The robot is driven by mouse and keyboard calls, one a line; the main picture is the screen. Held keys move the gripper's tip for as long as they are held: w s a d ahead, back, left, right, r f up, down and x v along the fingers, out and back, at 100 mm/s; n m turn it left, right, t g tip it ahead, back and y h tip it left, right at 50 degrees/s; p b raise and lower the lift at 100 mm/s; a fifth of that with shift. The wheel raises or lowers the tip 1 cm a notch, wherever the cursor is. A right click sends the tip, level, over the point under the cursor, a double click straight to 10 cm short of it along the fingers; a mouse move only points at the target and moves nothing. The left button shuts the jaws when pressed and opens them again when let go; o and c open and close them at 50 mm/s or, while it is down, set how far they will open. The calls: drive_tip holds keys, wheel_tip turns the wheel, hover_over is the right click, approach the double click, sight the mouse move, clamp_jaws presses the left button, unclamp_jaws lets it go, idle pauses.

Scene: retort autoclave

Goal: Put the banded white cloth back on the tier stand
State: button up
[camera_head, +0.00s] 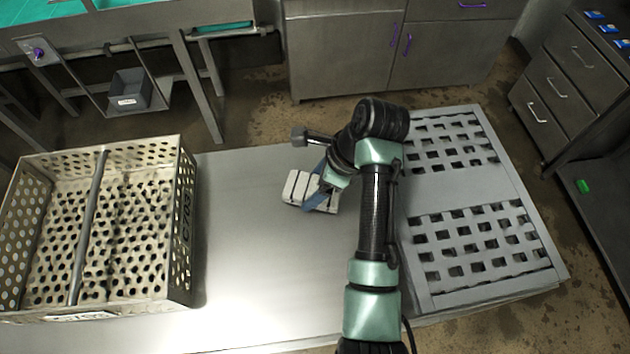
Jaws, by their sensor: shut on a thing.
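The banded white cloth (298,188) is a small folded block with darker lines across it, seen near the middle of the metal table. My gripper (320,188) is over its right part and is shut on it, with a blue-grey finger across the cloth. My wrist hides part of the grip. I cannot tell whether the cloth touches the tabletop or is just above it. A grey slotted rack (408,215), which looks like the tier stand, is to the right, with two grids of square openings. My arm covers part of its left edge.
A perforated metal basket (187,225) with a divider bar stands at the left. The tabletop (245,255) between basket and arm is clear. Behind are a metal cabinet (345,55) and a grey bin (130,90); a drawer unit (575,85) is at the right.

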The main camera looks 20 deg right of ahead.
drive_tip(key=shift+f, duration=0.2)
drive_tip(key=o, duration=1.2)
drive_tip(key=shift+f, duration=0.1)
drive_tip(key=shift+c, duration=0.2)
drive_tip(key=shift+d+r+b, duration=0.2)
drive_tip(key=shift+r+b, duration=0.15)
drive_tip(key=shift+r, duration=0.2)
drive_tip(key=v, duration=0.6)
drive_tip(key=shift+s+d+r+p, duration=0.1)
drive_tip(key=shift+s+r+p, duration=0.05)
drive_tip(key=shift+r+p, duration=0.2)
drive_tip(key=shift+d+r, duration=0.2)
drive_tip(key=shift+r, duration=0.35)
drive_tip(key=shift+s+d+r, duration=0.2)
drive_tip(key=shift+s+r, duration=0.1)
drive_tip(key=shift+r, duration=0.15)
drive_tip(key=shift+v, duration=1.05)
